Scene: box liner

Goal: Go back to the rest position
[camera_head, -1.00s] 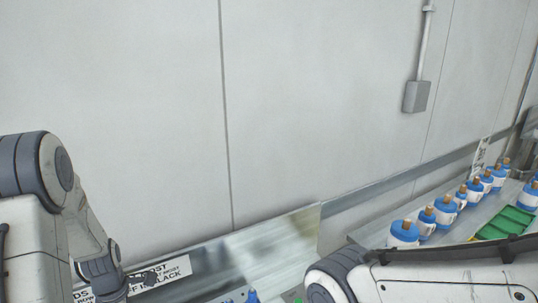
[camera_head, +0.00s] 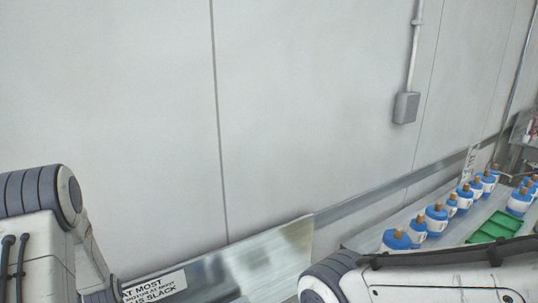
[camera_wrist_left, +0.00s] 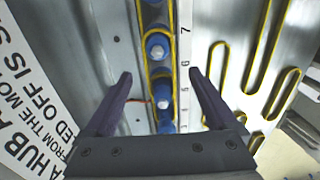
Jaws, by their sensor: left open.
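My left gripper (camera_wrist_left: 159,78) shows in the left wrist view with its two dark fingers spread apart. It is open, with nothing clearly held between the fingers. Below and beyond it is a metal board with a row of blue pegs with pale tops (camera_wrist_left: 160,50) and a yellow cord looped around them. In the head view my left arm (camera_head: 45,200) stands at the lower left, its gripper below the frame. My right arm (camera_head: 430,280) crosses the lower right; its gripper is not seen.
Blue and white bottles with brown tops (camera_head: 437,216) stand in a row on a ledge at right, beside a green tray (camera_head: 492,226). A printed sign (camera_head: 155,287) is at lower left. More yellow cord (camera_wrist_left: 275,60) runs over the board at right.

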